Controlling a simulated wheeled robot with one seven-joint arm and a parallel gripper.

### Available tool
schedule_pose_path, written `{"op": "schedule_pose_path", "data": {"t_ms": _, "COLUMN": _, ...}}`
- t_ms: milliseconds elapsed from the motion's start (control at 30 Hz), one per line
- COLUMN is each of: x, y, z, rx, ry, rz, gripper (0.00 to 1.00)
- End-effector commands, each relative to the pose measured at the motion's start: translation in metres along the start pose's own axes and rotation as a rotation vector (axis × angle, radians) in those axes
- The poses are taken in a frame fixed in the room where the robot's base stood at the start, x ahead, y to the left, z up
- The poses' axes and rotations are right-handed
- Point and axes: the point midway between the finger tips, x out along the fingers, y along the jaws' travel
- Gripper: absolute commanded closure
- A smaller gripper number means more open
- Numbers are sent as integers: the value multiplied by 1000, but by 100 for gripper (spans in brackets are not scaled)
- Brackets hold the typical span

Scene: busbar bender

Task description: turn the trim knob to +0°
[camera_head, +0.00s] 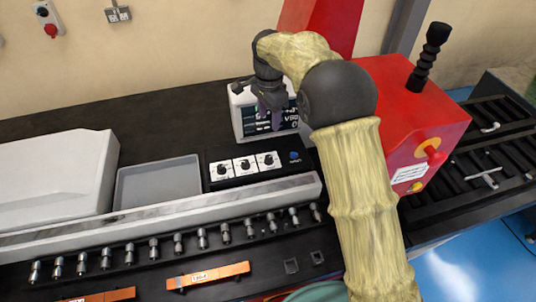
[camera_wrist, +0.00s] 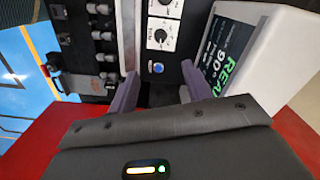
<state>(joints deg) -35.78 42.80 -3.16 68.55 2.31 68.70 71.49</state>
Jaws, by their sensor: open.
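Three dark knobs on white plates sit in a row on a black control panel (camera_head: 214,183): a left knob (camera_head: 222,170), a middle knob (camera_head: 245,164) and a right knob (camera_head: 268,160). Their labels are too small to tell which is the trim knob. The wrist view shows one knob (camera_wrist: 160,36) near the blue button (camera_wrist: 158,68), with part of another at the top edge. My gripper (camera_head: 270,118) is open and empty, in front of the display and behind the panel in the head view. Its purple fingers (camera_wrist: 160,90) touch no knob.
The white-framed display (camera_head: 238,118) stands behind the panel; the wrist view shows "REA" and "90" on its screen (camera_wrist: 218,60). A red machine body (camera_head: 400,100) with a black lever stands right. A grey tray (camera_head: 158,183) lies left of the panel, a metal rail (camera_head: 170,213) in front.

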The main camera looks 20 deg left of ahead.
Motion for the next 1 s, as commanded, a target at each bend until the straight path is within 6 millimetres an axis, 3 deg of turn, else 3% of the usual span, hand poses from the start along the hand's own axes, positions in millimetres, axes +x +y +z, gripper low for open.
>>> {"op": "schedule_pose_path", "data": {"t_ms": 267, "x": 22, "y": -1, "z": 4, "rx": -6, "ry": -1, "rz": 4, "gripper": 50}}
{"op": "schedule_pose_path", "data": {"t_ms": 1000, "x": 148, "y": -1, "z": 4, "rx": -6, "ry": -1, "rz": 3, "gripper": 50}}
